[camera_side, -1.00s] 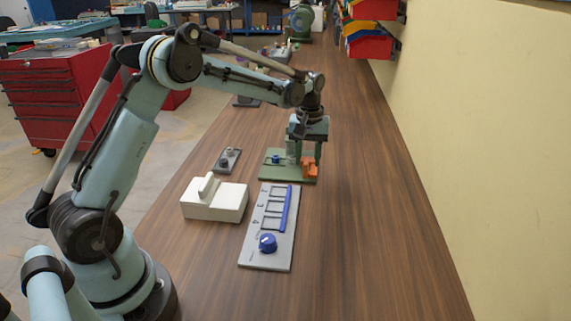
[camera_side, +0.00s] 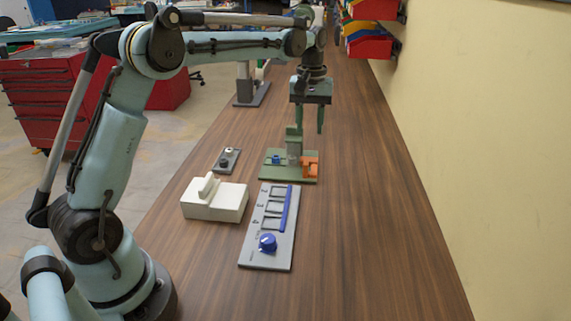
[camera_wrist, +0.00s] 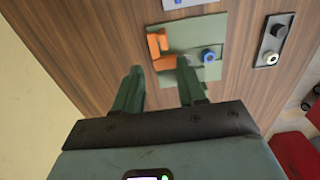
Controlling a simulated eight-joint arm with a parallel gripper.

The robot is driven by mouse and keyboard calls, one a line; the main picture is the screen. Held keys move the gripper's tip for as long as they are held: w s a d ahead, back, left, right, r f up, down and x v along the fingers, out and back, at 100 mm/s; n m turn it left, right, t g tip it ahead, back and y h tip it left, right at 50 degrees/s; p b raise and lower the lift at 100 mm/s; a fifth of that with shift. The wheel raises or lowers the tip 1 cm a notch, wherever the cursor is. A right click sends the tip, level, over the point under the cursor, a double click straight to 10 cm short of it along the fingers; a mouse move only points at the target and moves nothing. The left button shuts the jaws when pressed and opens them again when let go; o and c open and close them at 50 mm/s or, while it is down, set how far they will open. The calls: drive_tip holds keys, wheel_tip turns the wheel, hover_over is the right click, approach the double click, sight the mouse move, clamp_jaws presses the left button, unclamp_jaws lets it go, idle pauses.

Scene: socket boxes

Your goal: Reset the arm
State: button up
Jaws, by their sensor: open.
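My gripper (camera_side: 309,128) is open and empty, with its fingers pointing down above the green socket plate (camera_side: 271,178). The plate lies on the table and carries an orange block (camera_side: 311,168), a small blue round part (camera_side: 276,159) and a grey-green upright piece (camera_side: 293,146). In the wrist view my gripper (camera_wrist: 158,82) has its two green fingers apart. The orange part (camera_wrist: 158,50) and the blue round part (camera_wrist: 208,56) show just beyond the fingertips. The foot of the upright piece is partly hidden by a finger in the wrist view.
A grey panel (camera_side: 251,252) with a blue knob (camera_side: 268,243) and a blue bar lies in front of the plate. A white box (camera_side: 215,204) with a lever and a small two-button box (camera_side: 227,160) stand to the left. The table's right side is clear.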

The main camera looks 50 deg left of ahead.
drive_tip(key=s+d+r+m+t, duration=0.2)
drive_tip(key=s+d+r, duration=0.2)
drive_tip(key=s, duration=0.1)
drive_tip(key=s+d+f+m+t, duration=0.2)
drive_tip(key=s+d+m, duration=0.1)
drive_tip(key=s, duration=0.4)
drive_tip(key=s+d+f+m+t, duration=0.2)
drive_tip(key=s+d+m+t, duration=0.1)
drive_tip(key=s, duration=0.5)
drive_tip(key=shift+s+f+m, duration=0.15)
drive_tip(key=shift+f+m, duration=0.25)
drive_tip(key=shift+m, duration=0.1)
